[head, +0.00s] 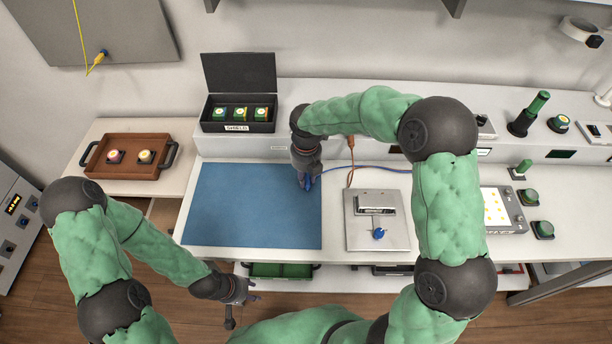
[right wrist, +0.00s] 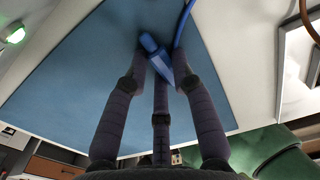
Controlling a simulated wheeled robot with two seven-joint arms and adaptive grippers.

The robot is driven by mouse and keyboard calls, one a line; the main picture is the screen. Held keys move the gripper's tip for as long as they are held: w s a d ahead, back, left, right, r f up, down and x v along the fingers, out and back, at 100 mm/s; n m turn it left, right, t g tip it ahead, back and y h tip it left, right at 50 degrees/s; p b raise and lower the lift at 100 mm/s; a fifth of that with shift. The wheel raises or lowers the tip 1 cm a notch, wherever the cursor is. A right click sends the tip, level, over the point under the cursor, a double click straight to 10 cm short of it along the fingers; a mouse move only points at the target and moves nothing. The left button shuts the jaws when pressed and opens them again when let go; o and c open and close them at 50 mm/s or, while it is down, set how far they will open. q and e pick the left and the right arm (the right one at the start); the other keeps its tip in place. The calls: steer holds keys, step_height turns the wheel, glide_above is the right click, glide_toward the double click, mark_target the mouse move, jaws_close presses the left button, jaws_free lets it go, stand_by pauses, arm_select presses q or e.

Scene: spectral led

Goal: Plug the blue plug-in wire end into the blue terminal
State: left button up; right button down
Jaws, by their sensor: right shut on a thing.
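My right gripper (head: 308,184) is above the right edge of the blue mat (head: 250,215). It is shut on the blue plug-in wire end, which shows between the fingers in the right wrist view (right wrist: 153,52). A blue wire (head: 365,169) runs from it to the right. The blue terminal (head: 378,234) is on the front part of a grey metal plate (head: 400,235), right of the gripper and apart from the plug. My left gripper (head: 248,297) hangs in front of the table's front edge, away from these things; its fingers are too small to read.
An orange-brown wire (head: 350,150) runs behind the plate. A black open box (head: 238,112) with several coloured blocks stands behind the mat. A brown tray (head: 130,156) is at the left. A panel with yellow dots (head: 497,210) lies right of the plate. The mat is clear.

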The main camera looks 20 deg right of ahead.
mark_target(306, 180)
steer(key=c, duration=2)
jaws_free()
steer(key=o, duration=1)
steer(key=shift+o, duration=0.2)
step_height(306, 180, up, 12)
